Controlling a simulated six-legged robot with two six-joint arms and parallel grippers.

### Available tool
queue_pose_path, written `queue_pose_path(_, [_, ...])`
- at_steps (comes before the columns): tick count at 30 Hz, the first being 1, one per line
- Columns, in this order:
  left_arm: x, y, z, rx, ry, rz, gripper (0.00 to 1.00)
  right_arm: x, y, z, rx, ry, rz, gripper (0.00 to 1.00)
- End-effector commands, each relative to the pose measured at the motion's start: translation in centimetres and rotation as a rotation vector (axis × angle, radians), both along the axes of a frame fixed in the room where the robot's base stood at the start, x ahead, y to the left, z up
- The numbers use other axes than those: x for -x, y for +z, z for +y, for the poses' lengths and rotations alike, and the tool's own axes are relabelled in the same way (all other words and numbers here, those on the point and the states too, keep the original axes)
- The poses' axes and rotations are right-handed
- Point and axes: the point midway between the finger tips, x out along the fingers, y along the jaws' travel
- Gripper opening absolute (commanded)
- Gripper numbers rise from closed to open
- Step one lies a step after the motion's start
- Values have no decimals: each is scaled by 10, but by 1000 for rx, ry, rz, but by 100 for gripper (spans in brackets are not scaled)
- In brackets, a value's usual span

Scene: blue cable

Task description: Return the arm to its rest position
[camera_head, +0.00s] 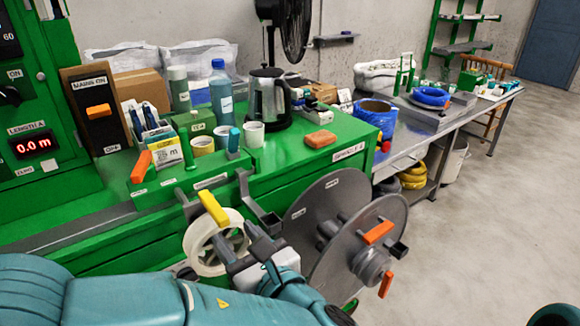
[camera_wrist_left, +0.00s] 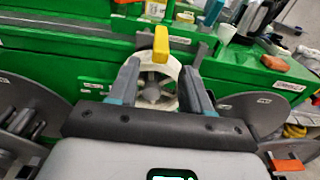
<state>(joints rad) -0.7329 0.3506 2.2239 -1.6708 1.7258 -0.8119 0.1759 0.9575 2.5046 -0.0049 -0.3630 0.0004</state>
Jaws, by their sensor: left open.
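My left arm comes in from the lower left in the head view. Its gripper (camera_head: 236,238) is open, in front of the green bench and left of the large grey reel (camera_head: 325,215). In the left wrist view the two fingers (camera_wrist_left: 164,68) stand apart with nothing held between them. A white spoked wheel (camera_head: 205,262) with a yellow handle (camera_head: 213,208) shows behind the fingers; whether they touch it I cannot tell. A coil of blue cable (camera_head: 431,96) lies on the metal bench. My right gripper is out of view.
The green bench (camera_head: 310,165) carries a kettle (camera_head: 268,98), bottles, cups and an orange block (camera_head: 320,139). The reel has orange handles sticking out. Open floor (camera_head: 480,230) lies to the right.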

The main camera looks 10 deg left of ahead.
Motion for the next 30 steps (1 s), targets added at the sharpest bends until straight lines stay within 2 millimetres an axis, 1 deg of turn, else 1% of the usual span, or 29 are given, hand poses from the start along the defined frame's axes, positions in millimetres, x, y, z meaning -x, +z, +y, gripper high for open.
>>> queue_pose_path(2, [-1,-10,3,21,7,30,49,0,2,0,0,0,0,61])
queue_pose_path(4, [-3,-36,8,78,24,100,49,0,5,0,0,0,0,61])
queue_pose_path(5, [-2,-52,11,116,37,142,49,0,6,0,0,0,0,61])
queue_pose_path(6, [1,-78,16,182,62,206,49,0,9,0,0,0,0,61])
queue_pose_path(8, [12,-123,21,310,120,313,49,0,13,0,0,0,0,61])
queue_pose_path(9, [24,-154,24,411,177,382,49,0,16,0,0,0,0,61])
queue_pose_path(11, [48,-199,24,580,287,471,49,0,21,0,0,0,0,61])
queue_pose_path(12, [67,-227,21,701,378,519,49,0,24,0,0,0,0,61])
queue_pose_path(14, [100,-264,9,906,552,566,49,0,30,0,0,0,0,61])
queue_pose_path(15, [122,-286,-2,1055,697,573,49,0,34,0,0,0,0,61])
queue_pose_path(16, [137,-299,-13,1162,811,562,49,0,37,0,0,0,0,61])
queue_pose_path(17, [148,-310,-24,1267,931,538,49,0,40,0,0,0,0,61])
queue_pose_path(18, [160,-322,-39,1397,1098,480,49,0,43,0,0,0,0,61])
queue_pose_path(19, [166,-329,-49,1487,1224,421,49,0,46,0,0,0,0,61])
queue_pose_path(20, [169,-336,-58,1566,1346,349,49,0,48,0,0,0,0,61])
queue_pose_path(21, [168,-343,-66,1655,1502,235,49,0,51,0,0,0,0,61])
queue_pose_path(22, [167,-348,-70,1709,1609,141,49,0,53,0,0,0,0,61])
queue_pose_path(23, [164,-353,-72,1753,1706,42,49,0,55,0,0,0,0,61])
queue_pose_path(24, [160,-360,-71,1795,1819,-93,49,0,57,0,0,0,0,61])
queue_pose_path(25, [157,-364,-69,1815,1890,-188,49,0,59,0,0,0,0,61])
queue_pose_path(27, [152,-373,-62,1841,2012,-386,49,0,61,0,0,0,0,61])
queue_pose_path(30, [147,-381,-52,1849,2099,-572,49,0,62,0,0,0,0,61])
